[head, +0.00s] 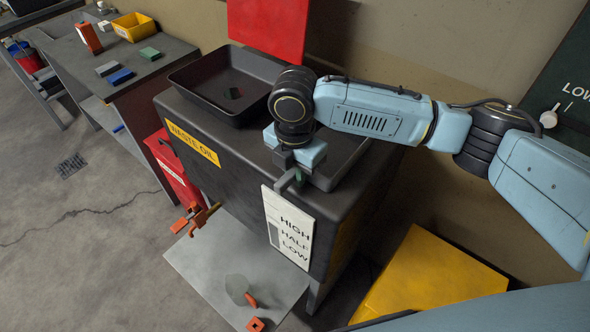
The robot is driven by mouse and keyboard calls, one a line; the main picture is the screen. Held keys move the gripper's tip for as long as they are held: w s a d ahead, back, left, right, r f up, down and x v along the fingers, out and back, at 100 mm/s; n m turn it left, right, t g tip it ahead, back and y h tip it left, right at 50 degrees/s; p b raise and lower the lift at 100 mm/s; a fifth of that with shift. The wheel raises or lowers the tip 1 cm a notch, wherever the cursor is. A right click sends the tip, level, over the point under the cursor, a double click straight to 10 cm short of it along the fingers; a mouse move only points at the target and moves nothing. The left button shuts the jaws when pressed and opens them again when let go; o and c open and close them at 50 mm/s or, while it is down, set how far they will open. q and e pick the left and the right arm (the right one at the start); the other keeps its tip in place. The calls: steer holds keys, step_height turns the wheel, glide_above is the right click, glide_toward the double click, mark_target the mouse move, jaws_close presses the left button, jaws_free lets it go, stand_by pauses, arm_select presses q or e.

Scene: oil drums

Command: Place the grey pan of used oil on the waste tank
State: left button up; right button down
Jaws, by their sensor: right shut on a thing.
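The waste tank (235,185) is a dark grey box with a yellow "WASTE OIL" label on its front. A grey pan (345,172) is at the right part of its top, mostly hidden behind my right arm and gripper. My right gripper (290,184) points down at the pan's near left side and is shut, apparently on the pan's rim; the fingertips are small and partly hidden. I cannot tell whether the pan rests fully on the top. Any oil in it is hidden. My left gripper is not in view.
A black tray (185,84) with a small dark object inside occupies the tank top's left part. A level card (288,228) and orange tap (196,218) are on the front. A red panel (268,25) stands behind. A yellow box (430,283) sits right; a workbench (125,62) stands left.

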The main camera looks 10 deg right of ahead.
steer(key=shift+f, duration=0.1)
steer(key=c, duration=1.4)
jaws_free()
steer(key=shift+o, duration=0.2)
step_height(320, 180, up, 12)
steer(key=shift+r+b, duration=0.2)
steer(key=shift+b, duration=0.15)
